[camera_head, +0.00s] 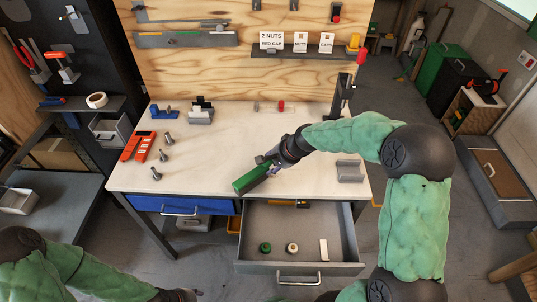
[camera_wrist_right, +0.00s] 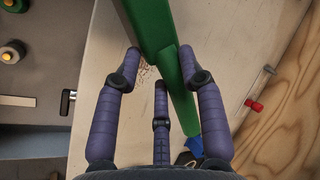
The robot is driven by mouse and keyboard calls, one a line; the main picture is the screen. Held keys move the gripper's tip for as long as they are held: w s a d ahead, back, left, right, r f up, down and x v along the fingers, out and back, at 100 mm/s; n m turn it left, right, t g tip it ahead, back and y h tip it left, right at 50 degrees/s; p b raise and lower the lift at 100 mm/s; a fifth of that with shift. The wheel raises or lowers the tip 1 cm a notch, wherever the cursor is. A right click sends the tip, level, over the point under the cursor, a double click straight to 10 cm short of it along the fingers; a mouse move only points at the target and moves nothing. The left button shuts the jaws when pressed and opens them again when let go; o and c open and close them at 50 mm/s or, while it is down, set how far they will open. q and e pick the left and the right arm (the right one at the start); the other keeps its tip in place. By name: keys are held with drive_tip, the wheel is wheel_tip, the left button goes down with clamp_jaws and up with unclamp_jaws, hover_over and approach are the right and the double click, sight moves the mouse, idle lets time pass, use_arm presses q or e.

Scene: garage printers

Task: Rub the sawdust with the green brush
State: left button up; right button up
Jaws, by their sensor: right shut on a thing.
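The green brush (camera_head: 252,179) is in my right gripper (camera_head: 272,164), held low over the front middle of the workbench top. In the right wrist view the brush (camera_wrist_right: 172,62) runs lengthwise between the fingers of my right gripper (camera_wrist_right: 166,66), which is shut on it. The sawdust (camera_wrist_right: 148,72) shows there as small brown specks on the pale bench top, right beside the brush. I cannot tell whether the brush touches it. In the head view I cannot make the sawdust out. My left gripper (camera_head: 177,295) is partly cut off at the bottom edge.
An open drawer (camera_head: 345,238) below the bench front holds a few small parts. A grey block (camera_head: 349,171) sits at the right. A plywood panel (camera_head: 200,70) closes the back.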

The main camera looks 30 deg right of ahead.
drive_tip(key=shift+s+r+p, duration=0.15)
drive_tip(key=shift+r+p, duration=0.15)
drive_tip(key=shift+r, duration=0.25)
wheel_tip(320, 180, up, 4)
drive_tip(key=p, duration=0.3)
drive_tip(key=shift+r, duration=0.2)
